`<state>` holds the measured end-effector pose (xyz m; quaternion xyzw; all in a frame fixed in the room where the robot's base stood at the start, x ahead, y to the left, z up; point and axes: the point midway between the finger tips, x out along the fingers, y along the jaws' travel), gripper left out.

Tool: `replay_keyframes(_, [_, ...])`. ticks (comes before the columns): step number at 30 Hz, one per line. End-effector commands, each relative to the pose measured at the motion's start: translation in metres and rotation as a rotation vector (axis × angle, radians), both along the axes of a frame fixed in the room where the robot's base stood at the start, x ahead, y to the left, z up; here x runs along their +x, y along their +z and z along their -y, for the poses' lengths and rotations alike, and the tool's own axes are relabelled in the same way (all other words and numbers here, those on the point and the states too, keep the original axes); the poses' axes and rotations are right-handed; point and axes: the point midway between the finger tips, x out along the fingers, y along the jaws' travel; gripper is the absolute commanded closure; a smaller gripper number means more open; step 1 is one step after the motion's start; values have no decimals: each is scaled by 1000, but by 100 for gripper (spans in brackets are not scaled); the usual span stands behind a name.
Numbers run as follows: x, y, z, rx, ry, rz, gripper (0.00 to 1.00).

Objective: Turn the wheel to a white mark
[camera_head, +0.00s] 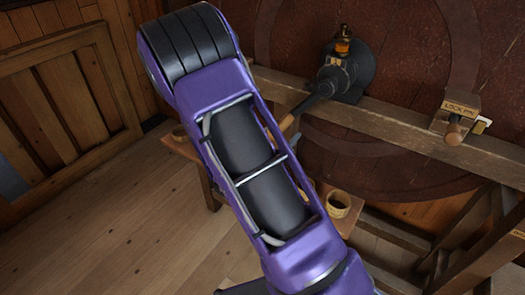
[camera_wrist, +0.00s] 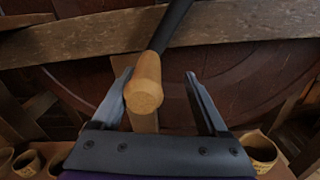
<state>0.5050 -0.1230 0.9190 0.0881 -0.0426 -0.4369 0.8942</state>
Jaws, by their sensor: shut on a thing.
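The large dark-red wheel (camera_head: 375,170) stands behind a wooden beam; it also fills the back of the wrist view (camera_wrist: 245,75). A black hub (camera_head: 352,72) at the beam carries a black crank arm (camera_head: 312,100) slanting down left to a wooden handle (camera_head: 286,122). In the wrist view, the rounded handle end (camera_wrist: 144,95) lies between the fingers of my gripper (camera_wrist: 162,95), closer to the left finger. I cannot make out a white mark on the wheel.
A wooden block labelled LOCK PIN (camera_head: 458,112) with a knob sits on the beam (camera_head: 400,137) at right, a small white piece beside it. A ring-shaped spool (camera_head: 338,204) stands low behind my arm; several show in the wrist view. Floor at left is clear.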

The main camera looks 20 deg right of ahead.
Motion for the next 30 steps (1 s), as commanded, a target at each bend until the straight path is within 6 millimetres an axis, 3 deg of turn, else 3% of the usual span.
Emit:
replay_keyframes(15, [-74, 1, -98, 0, 7, 0, 32])
replay_keyframes(21, [-90, 1, -118, 0, 7, 2, 32])
replay_keyframes(30, [-94, 1, -123, -1, 5, 2, 32])
